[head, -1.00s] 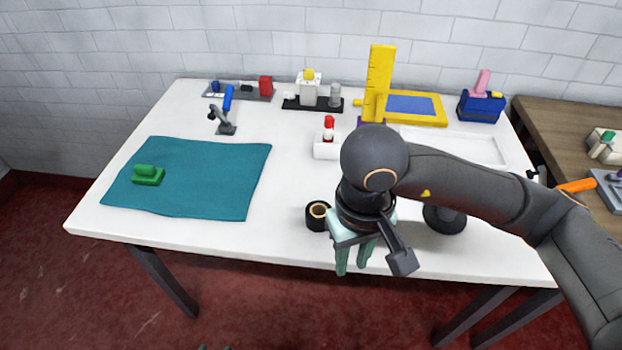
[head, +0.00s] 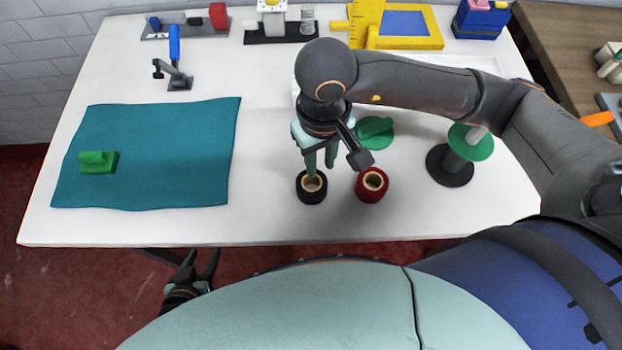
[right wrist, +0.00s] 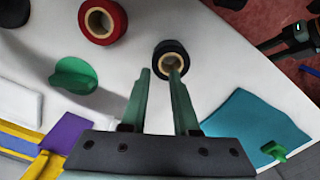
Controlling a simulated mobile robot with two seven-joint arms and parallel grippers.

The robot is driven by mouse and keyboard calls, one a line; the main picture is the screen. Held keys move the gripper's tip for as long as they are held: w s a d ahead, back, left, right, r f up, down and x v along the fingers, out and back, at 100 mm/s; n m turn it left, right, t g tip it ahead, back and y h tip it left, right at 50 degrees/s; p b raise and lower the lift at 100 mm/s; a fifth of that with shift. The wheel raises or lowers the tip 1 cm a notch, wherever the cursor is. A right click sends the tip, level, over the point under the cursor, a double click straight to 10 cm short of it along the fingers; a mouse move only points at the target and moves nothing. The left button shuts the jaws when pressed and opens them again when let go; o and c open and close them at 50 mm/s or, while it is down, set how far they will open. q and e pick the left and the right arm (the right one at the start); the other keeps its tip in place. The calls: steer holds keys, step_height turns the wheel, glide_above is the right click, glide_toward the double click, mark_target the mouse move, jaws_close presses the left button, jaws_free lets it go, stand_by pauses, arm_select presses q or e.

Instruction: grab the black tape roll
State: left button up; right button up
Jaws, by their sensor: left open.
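The black tape roll (head: 312,196) lies flat on the white table near its front edge, its tan core facing up. It also shows in the right wrist view (right wrist: 184,50), just beyond the fingertips. My right gripper (head: 321,170) is open and points down at the roll. In the right wrist view its two fingers (right wrist: 160,70) are apart; the right one overlaps the roll's core opening and the left one is beside the roll. I cannot tell whether they touch it. My left gripper (head: 200,266) is open and empty, low in front of the table edge.
A red tape roll (head: 373,192) lies just right of the black one. A green disc-like piece (head: 375,132) and a spool stand (head: 450,172) are further right. A teal cloth (head: 165,165) with a green block (head: 98,161) covers the left. Tools stand along the back.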

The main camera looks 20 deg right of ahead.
mark_target(322, 178)
steer(key=shift+f, duration=0.95)
steer(key=shift+s+d+f+p, duration=0.15)
steer(key=shift+f+p, duration=0.4)
steer(key=shift+f, duration=2.1)
jaws_close()
